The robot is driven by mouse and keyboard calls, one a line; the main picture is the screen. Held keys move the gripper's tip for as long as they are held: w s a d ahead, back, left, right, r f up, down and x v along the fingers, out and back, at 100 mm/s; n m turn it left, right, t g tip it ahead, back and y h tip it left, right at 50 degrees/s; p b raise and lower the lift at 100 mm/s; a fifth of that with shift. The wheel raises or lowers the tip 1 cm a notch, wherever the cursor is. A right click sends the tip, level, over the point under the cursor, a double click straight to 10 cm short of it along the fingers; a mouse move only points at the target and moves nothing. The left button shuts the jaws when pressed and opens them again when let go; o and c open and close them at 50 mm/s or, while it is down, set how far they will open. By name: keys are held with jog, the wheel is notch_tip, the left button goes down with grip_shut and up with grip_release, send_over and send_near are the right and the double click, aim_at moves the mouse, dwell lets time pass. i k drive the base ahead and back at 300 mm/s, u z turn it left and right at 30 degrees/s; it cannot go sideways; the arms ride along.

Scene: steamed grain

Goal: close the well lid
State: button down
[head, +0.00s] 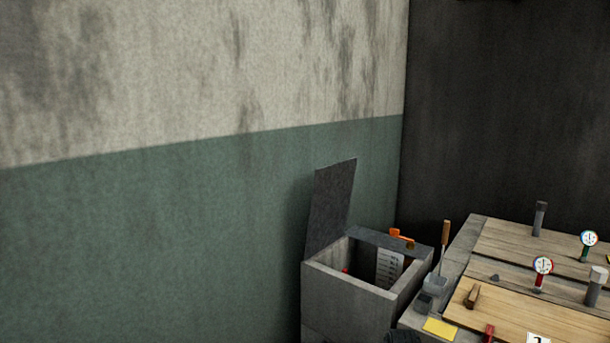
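A grey open-topped box (345,285), which looks like the well, stands by the green-and-white wall. Its dark grey lid (331,208) is open and stands nearly upright on the box's left side, leaning slightly. Inside the box I see a white sheet with printed lines (389,268) and a bit of red at the left; the bottom is hidden. An orange object (401,236) sits at the box's back right rim. My gripper is not in view.
Right of the box is a bench with wooden boards (535,250), two dial gauges (543,266) (589,239), a wood-handled tool (445,240) and a yellow card (439,328). A dark object (403,337), cut off at the bottom edge, is unclear. The space above the box looks clear.

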aim_at(333, 184)
jog(key=u, duration=0.4)
jog(key=i, duration=1.35)
jog(key=u, duration=0.9)
jog(key=k, duration=0.8)
jog(key=u, duration=0.15)
jog(key=i, duration=0.9)
jog(key=z, duration=0.05)
